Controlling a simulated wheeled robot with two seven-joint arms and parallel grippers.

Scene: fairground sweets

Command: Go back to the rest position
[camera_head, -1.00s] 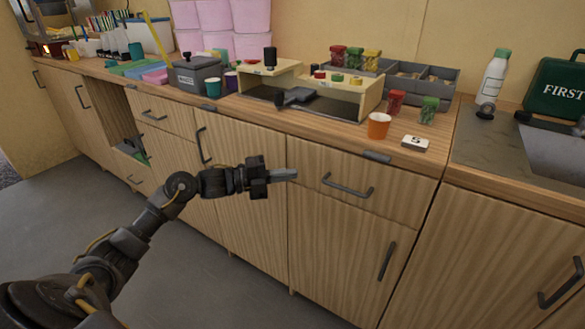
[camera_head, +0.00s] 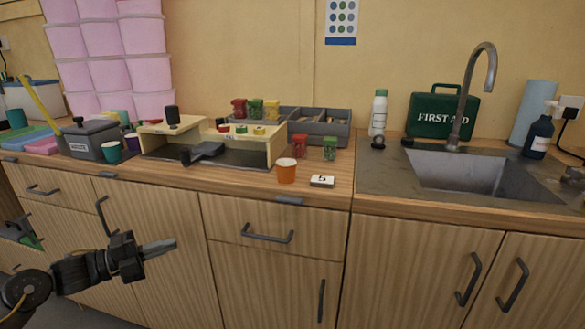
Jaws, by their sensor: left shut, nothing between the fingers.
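My left gripper (camera_head: 160,247) is at the lower left of the head view, in front of the wooden cabinet doors and below the worktop edge. Its fingers are shut with nothing between them, pointing right. It touches none of the things on the counter. At the right edge a small dark part (camera_head: 573,175) shows by the sink; I cannot tell what it is. My right gripper is not clearly in view.
A sink (camera_head: 470,175) is at right. Drawer handles (camera_head: 267,234) stick out below.

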